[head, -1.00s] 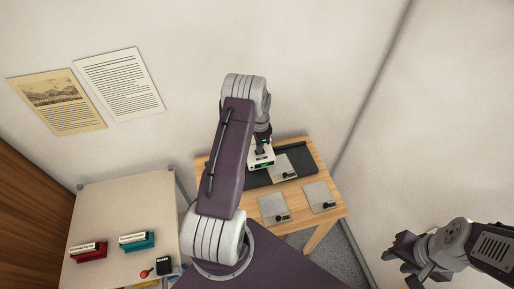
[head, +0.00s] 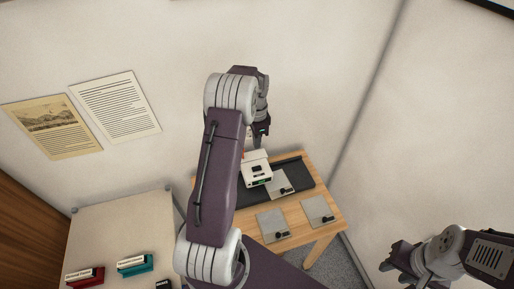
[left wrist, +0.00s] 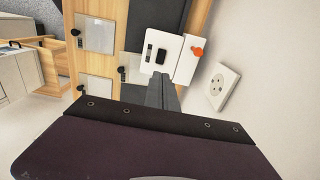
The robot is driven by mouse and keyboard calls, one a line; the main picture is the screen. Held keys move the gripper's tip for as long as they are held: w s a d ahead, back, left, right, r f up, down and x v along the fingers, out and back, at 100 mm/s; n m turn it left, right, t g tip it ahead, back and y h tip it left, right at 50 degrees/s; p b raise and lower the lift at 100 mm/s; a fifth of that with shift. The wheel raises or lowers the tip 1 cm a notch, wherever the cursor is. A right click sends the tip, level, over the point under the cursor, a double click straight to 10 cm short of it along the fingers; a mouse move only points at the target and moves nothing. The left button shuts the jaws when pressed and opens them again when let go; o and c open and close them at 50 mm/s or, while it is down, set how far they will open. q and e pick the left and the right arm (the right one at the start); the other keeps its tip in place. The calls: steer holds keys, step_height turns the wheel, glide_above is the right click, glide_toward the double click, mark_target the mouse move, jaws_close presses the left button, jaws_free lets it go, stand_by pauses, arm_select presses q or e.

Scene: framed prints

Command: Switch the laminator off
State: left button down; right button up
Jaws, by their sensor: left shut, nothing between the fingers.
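The laminator (head: 256,169) is a small white machine with a dark patch on top and a lit green display at its front. It stands on the dark mat on the wooden table. In the left wrist view the laminator (left wrist: 157,40) shows a black button (left wrist: 160,56) and, on a white part beside it, an orange-red knob (left wrist: 197,51). My left gripper (head: 262,143) is shut and empty, behind and above the laminator in the head view. Its fingers (left wrist: 164,84) point at the laminator's edge in the wrist view; contact is unclear. My right gripper (head: 390,262) hangs far right, away from the table.
Grey plates with black knobs (head: 272,224) lie on the wooden table (head: 297,235). A wall socket (left wrist: 222,87) is near the laminator. A beige-topped cabinet (head: 120,225) at left holds a red (head: 85,277) and a teal (head: 135,265) holder. Two prints hang on the wall.

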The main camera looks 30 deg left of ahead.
mark_target(259, 168)
arm_select(q)
steer(key=shift+s, duration=0.1)
steer(key=b, duration=0.3)
steer(key=w+b, duration=0.1)
steer(key=b, duration=0.2)
steer(key=shift+d+r+b, duration=0.15)
steer(key=shift+d+b, duration=0.2)
steer(key=shift+b, duration=0.05)
step_height(259, 168, down, 14)
steer(key=shift+p, duration=0.35)
